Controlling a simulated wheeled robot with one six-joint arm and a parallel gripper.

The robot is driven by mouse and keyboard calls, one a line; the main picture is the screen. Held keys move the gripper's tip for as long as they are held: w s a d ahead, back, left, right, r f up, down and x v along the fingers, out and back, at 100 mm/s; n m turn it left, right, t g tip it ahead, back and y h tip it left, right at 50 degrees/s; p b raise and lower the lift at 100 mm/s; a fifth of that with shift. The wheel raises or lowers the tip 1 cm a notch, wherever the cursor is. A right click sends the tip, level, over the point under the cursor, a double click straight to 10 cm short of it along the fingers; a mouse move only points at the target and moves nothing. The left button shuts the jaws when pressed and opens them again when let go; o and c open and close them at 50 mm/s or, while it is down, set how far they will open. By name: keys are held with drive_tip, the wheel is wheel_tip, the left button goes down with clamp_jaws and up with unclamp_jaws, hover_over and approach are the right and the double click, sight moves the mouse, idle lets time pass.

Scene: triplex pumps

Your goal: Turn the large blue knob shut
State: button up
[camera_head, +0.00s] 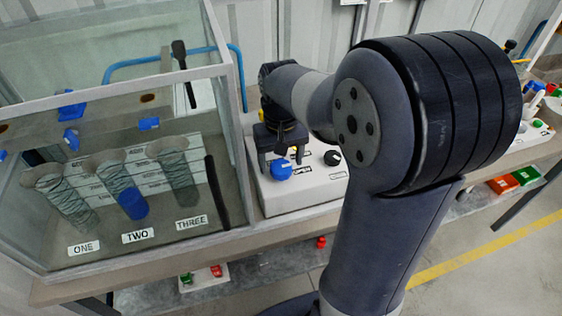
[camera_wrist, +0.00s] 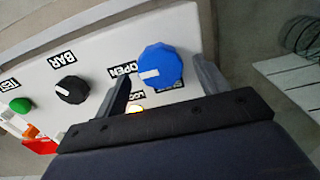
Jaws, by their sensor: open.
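The large blue knob (camera_head: 281,170) sits on the front of a white control box (camera_head: 300,195) in the head view. In the wrist view the blue knob (camera_wrist: 160,68) is faceted, with a white pointer mark on its left side. An OPEN label (camera_wrist: 123,69) lies to its left, and another label below it is partly hidden. My gripper (camera_wrist: 165,78) is open, with one finger on each side of the knob. Whether the fingers touch it I cannot tell. In the head view my gripper (camera_head: 279,157) is just above the knob.
A black knob (camera_wrist: 72,90) marked BAR and a green button (camera_wrist: 20,105) are on the same panel, left of the blue knob. A glass tank (camera_head: 130,120) with several ribbed tubes stands left of the box. A lower shelf (camera_head: 260,268) runs beneath the bench.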

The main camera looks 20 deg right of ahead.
drive_tip(key=shift+f, duration=0.6)
drive_tip(key=c, duration=1)
